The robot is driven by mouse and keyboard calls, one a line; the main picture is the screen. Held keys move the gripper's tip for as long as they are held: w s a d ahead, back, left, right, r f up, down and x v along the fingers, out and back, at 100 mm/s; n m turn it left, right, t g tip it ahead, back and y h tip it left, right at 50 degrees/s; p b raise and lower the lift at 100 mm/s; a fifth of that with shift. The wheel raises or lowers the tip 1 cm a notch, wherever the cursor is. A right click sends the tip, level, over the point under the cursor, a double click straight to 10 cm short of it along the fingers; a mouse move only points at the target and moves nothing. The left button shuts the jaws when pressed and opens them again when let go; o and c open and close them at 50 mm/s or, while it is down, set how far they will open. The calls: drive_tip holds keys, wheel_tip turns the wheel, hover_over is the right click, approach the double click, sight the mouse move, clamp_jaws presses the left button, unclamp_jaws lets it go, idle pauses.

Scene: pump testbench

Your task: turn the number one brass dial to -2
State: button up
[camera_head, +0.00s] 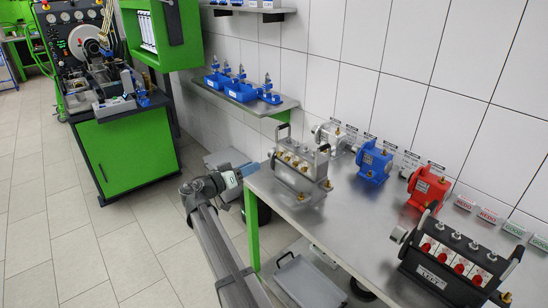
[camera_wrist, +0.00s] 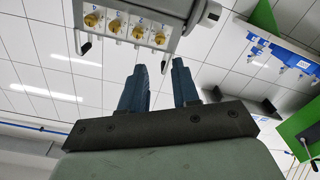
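A silver pump block (camera_head: 297,178) with a row of several brass dials (camera_head: 292,160) stands on the near left end of the steel bench. In the wrist view the brass dials (camera_wrist: 115,26) show at the top on a pale face, each beside a small mark. In the head view my gripper (camera_head: 252,169) is just left of the silver block, apart from the dials.
The bench (camera_head: 345,225) also holds a blue pump (camera_head: 373,163), a red pump (camera_head: 428,187) and a black block with red dials (camera_head: 455,258). A shelf (camera_head: 235,98) with blue trays hangs on the wall. A green cabinet (camera_head: 130,150) stands at left, with open floor between.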

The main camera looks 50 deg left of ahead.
sight(278, 155)
drive_tip(key=w, duration=1)
drive_tip(key=shift+w+a, duration=0.1)
drive_tip(key=shift+w, duration=0.3)
clamp_jaws()
